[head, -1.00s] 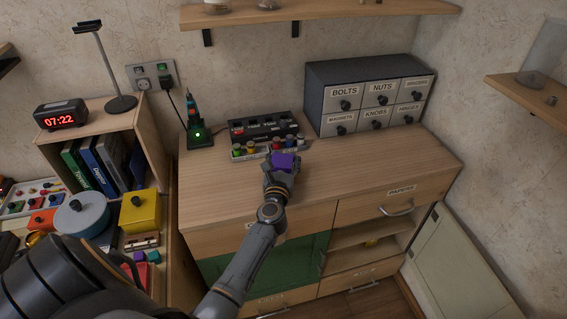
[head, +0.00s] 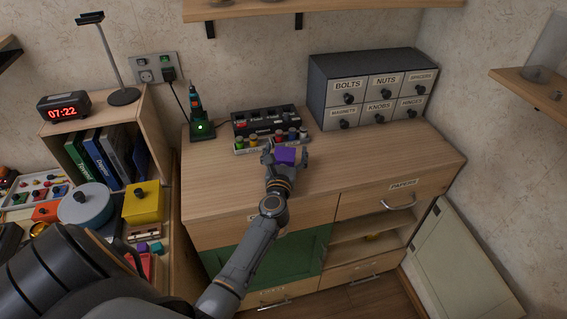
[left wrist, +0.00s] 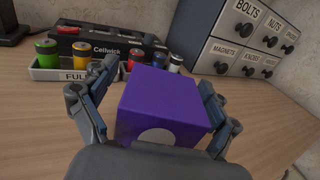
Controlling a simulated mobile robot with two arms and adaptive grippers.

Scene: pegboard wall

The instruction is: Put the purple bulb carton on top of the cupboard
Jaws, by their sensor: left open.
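The purple bulb carton (head: 285,155) is at the wooden top of the cupboard (head: 370,160), in front of the battery charger. It seems to rest there, though its base is hidden. In the left wrist view the purple carton (left wrist: 165,102) shows its top and a side with a pale round mark. My left gripper (head: 283,158) is open, with its fingers on either side of the carton. In the left wrist view a gap shows at the left finger; contact at the right finger is unclear. My right gripper is not in view.
A black charger (head: 262,121) with batteries in trays stands just behind the carton. A labelled drawer unit (head: 365,92) stands at the back right, a green-lit tool stand (head: 201,131) at the back left. The cupboard top is clear to both sides.

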